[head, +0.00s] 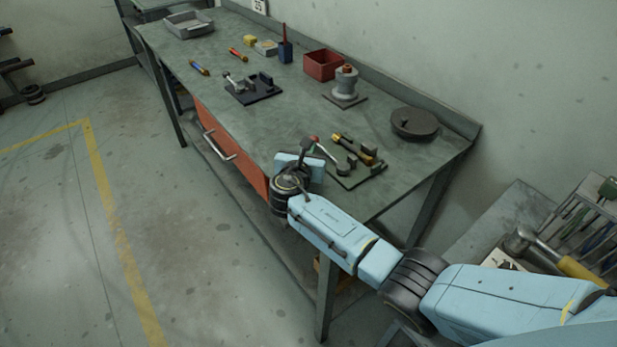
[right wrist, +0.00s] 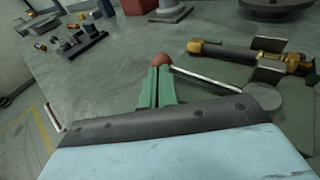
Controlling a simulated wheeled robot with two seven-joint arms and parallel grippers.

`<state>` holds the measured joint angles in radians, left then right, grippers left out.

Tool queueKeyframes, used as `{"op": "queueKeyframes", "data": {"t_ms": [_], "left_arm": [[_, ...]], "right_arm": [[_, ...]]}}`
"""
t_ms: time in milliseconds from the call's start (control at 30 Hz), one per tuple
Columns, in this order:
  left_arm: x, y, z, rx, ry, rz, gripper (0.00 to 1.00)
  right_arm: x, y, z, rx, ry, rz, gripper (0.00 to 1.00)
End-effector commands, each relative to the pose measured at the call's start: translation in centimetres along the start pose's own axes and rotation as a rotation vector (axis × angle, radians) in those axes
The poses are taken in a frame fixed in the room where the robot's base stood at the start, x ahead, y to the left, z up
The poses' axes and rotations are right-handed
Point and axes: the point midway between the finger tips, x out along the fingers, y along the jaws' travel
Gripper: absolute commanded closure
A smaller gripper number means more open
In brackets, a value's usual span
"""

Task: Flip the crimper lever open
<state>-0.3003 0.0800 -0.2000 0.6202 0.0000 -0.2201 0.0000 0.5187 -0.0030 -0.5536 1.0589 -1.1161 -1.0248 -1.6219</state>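The crimper (head: 356,150) lies on a green mat (head: 362,176) at the near end of the bench. It has a dark body with brass fittings, also in the right wrist view (right wrist: 240,52). Its lever, a thin metal rod (right wrist: 210,78) with a red knob (right wrist: 162,60), runs from a round grey pivot (right wrist: 264,95) out to the left, low over the bench. My right gripper (head: 303,146) is beside the knob. Its green fingers (right wrist: 159,72) are together, with the tips right at the knob; whether they touch it is unclear. My left gripper is out of view.
The workbench (head: 240,120) also holds a black fixture (head: 254,88), a red bin (head: 323,64), a grey valve-like part (head: 345,84) and a dark round disc (head: 414,123). A tool rack (head: 590,225) stands at lower right.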

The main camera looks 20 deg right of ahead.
Motion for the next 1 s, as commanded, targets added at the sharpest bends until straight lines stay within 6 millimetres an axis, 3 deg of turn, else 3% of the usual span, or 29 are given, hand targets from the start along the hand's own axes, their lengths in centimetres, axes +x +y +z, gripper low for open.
{"op": "queueKeyframes", "data": {"t_ms": [633,867,1000], "left_arm": [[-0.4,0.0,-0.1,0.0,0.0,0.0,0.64],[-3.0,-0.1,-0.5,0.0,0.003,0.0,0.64],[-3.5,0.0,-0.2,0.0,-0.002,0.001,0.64]], "right_arm": [[-0.1,-0.1,0.4,-0.002,-0.004,-0.001,1.0],[-3.1,0.8,0.8,-0.002,0.0,0.003,1.0],[-6.5,1.2,0.4,0.002,0.001,0.005,1.0]]}}
